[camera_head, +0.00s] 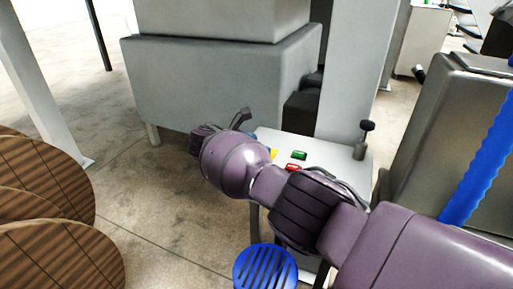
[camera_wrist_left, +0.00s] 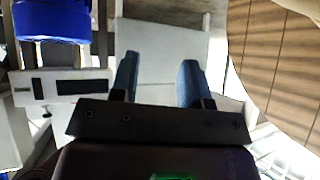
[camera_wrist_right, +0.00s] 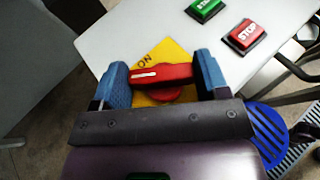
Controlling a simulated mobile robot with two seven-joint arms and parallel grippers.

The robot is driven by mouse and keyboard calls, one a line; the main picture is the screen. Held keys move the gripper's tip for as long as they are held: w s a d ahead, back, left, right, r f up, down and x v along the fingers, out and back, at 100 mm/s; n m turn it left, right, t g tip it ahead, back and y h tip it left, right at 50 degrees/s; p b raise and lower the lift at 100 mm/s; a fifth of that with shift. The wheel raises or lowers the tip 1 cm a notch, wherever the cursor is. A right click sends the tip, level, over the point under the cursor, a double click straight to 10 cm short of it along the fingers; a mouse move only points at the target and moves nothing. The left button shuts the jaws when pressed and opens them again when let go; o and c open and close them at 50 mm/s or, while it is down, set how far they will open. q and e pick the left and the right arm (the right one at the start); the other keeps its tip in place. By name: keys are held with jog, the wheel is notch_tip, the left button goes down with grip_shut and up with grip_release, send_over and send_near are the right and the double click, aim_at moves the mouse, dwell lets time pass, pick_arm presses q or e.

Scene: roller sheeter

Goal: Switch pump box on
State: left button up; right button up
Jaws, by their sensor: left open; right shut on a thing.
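The pump box (camera_head: 270,134) is a pale grey panel with a yellow plate (camera_wrist_right: 172,52) lettered ON. A red rotary switch handle (camera_wrist_right: 160,75) with a white line sits on the plate. The line end points left in the right wrist view, close beside the ON lettering. My right gripper (camera_wrist_right: 162,80) is shut on the handle, one blue fingertip at each end. In the head view my right arm covers the switch; only a bit of the yellow plate shows. My left gripper (camera_wrist_left: 157,85) is open and empty, away from the box.
A green START button (camera_wrist_right: 205,8) and a red STOP button (camera_wrist_right: 245,36) sit on the same panel. A blue slatted stool (camera_head: 266,268) stands below. Wooden discs (camera_head: 45,190) are at the left, and a grey cabinet (camera_head: 220,80) is behind.

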pick_arm(q)
jog(key=shift+s+f, duration=0.1)
jog(key=shift+f, duration=0.1)
pick_arm(e)
jog(key=shift+f+g, duration=0.1)
jog(key=shift+g, duration=0.2)
pick_arm(q)
jog(key=shift+d, duration=0.1)
pick_arm(e)
jog(key=o, duration=0.9)
pick_arm(q)
jog(key=shift+d, duration=0.1)
pick_arm(e)
jog(key=shift+o, duration=0.2)
notch_tip(320, 180, up, 7)
jog(key=shift+r+p, duration=0.1)
jog(key=shift+p, duration=0.8)
pick_arm(q)
jog(key=shift+t, duration=0.3)
jog(key=r+p, duration=0.1)
jog(key=r, duration=0.1)
jog(key=r+p, duration=0.1)
jog(key=r, duration=0.1)
jog(key=shift+w+r+p, duration=0.1)
jog(key=shift+w+p, duration=0.15)
jog(key=shift+p, duration=0.1)
pick_arm(e)
notch_tip(320, 180, up, 13)
